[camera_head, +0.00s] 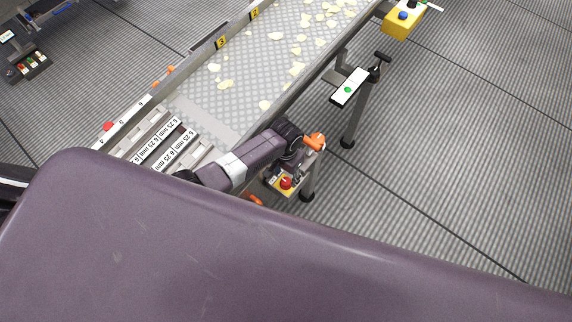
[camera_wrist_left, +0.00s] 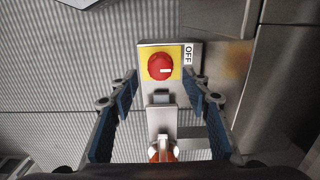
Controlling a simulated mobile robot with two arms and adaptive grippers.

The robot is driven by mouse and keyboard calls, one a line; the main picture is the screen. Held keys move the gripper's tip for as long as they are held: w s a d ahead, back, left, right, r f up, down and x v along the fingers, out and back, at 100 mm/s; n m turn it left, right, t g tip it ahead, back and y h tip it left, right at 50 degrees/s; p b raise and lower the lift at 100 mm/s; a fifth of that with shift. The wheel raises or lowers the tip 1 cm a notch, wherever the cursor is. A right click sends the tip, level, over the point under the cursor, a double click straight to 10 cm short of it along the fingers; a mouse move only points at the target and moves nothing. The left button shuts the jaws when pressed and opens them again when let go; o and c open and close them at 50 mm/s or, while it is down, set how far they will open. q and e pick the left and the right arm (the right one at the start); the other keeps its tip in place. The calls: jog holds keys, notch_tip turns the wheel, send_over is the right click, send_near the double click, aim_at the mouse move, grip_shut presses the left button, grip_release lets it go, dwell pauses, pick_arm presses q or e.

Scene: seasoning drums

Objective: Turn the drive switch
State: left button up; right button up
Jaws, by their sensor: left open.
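The drive switch is a red rotary knob (camera_wrist_left: 160,67) on a yellow plate, on a grey box with an OFF label (camera_wrist_left: 188,54) to its right. Its white mark lies level, toward the label side. In the head view the red knob (camera_head: 286,182) sits low beside the conveyor's near end. My left gripper (camera_wrist_left: 160,84) is open; its blue-padded fingers stand apart on both sides below the knob, not closed on it. In the head view the left gripper (camera_head: 298,165) is near the switch, its fingers mostly hidden by the wrist. My right gripper is not in view.
A conveyor tray (camera_head: 235,105) with pale chips runs up to the right. An orange handle (camera_head: 315,141) is close to my left wrist. A white panel with a green button (camera_head: 348,90) stands on a post to the right. Open floor lies beyond.

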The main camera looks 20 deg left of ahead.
aim_at(286, 181)
pick_arm(q)
notch_tip(286, 181, up, 8)
jog(key=shift+f, duration=0.15)
dwell(0.3)
dwell(0.5)
